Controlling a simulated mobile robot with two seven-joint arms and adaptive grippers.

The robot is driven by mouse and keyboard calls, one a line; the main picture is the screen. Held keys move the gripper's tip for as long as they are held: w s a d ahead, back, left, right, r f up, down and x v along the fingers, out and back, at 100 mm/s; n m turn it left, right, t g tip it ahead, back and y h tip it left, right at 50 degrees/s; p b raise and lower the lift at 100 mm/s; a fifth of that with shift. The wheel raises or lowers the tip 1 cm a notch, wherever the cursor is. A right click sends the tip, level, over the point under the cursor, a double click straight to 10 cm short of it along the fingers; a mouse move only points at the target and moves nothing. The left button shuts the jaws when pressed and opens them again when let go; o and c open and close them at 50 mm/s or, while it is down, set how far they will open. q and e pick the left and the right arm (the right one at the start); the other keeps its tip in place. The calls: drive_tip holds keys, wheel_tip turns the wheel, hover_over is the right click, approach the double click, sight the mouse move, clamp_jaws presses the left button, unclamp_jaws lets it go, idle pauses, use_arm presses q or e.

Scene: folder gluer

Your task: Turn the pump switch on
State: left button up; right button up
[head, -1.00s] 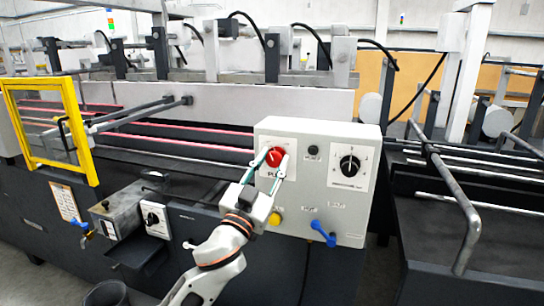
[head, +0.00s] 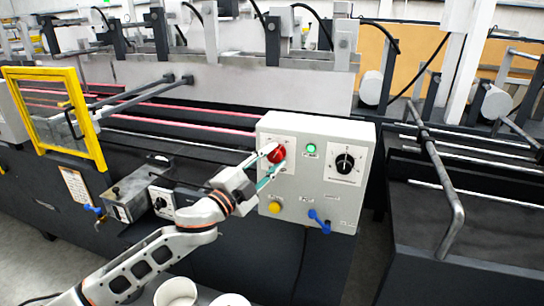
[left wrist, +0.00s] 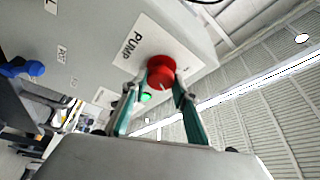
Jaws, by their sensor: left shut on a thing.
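The pump switch is a red round knob (head: 277,154) on a white plate at the upper left of the grey control box (head: 341,205). In the left wrist view the red knob (left wrist: 160,68) sits beside a label reading PUMP (left wrist: 132,46). My left gripper (head: 273,160) reaches it from the left, its two green-and-grey fingers shut on the knob's sides. It also shows in the left wrist view (left wrist: 163,86). A green lamp (head: 311,148) right of the knob is lit. It also glows in the left wrist view (left wrist: 146,97). My right gripper is out of view.
A black selector knob (head: 345,162) is right of the lamp. A yellow button (head: 275,208) and a blue lever (head: 319,221) are lower on the box. A yellow-framed guard (head: 55,118) and a small grey box (head: 128,196) stand to the left.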

use_arm(q)
drive_tip(key=shift+m+g, duration=0.4)
drive_tip(key=shift+m, duration=0.4)
drive_tip(key=o, duration=1.1)
drive_tip(key=shift+c, duration=0.2)
drive_tip(key=v, duration=1.2)
